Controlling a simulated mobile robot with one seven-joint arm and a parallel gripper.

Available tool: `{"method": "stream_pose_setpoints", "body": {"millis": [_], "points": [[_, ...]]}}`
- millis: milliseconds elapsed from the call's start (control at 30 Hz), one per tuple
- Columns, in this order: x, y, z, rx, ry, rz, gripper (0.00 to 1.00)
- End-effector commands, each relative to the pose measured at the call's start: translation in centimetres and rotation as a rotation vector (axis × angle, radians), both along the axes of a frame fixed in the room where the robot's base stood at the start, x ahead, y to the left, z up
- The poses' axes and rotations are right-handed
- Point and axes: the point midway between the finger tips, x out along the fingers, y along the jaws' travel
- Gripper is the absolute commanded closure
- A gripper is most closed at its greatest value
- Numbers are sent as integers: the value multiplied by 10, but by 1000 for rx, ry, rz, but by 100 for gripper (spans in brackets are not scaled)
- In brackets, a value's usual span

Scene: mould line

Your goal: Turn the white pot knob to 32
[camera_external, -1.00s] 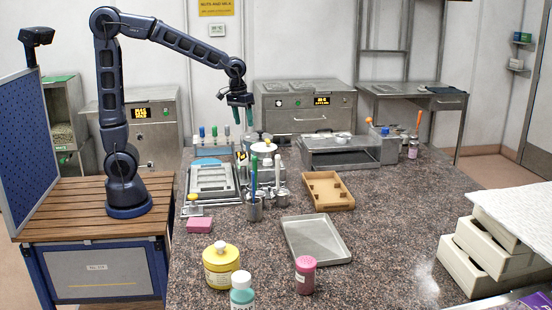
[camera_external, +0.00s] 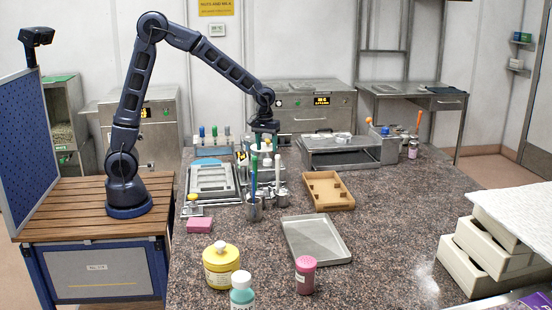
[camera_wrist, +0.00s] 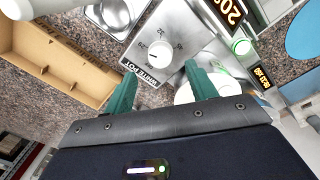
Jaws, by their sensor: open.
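The white pot knob (camera_wrist: 161,50) is a round white dial on a metal panel in the wrist view. The "WHITE POT" label (camera_wrist: 139,73) is beside it, with small scale marks around it. The knob's exact setting is too small to read. My gripper (camera_wrist: 160,68) is open, its two green fingers apart on either side of the label, just short of the knob and not visibly touching it. In the external view my gripper (camera_external: 264,134) points down over the heater units at the back of the bench, and the knob cannot be made out there.
An orange digital display (camera_wrist: 228,12) and a green-lit button (camera_wrist: 241,46) are near the knob. A brown tray (camera_external: 327,191) is to the right of my gripper. Upright tools in a metal cup (camera_external: 255,209) stand in front.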

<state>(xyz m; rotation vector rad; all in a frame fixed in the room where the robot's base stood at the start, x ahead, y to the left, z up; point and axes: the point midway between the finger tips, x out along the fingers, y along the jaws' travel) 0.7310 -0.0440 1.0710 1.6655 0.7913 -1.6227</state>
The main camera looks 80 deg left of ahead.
Motion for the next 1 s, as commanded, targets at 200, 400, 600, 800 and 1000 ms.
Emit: {"method": "stream_pose_setpoints", "body": {"millis": [200,400,600,800,1000], "points": [[1,0,-35,0,3,0,43],[2,-1,-52,0,2,0,43],[2,-1,-56,0,0,0,43],[2,-1,-55,0,0,0,49],[2,-1,-55,0,0,0,88]]}}
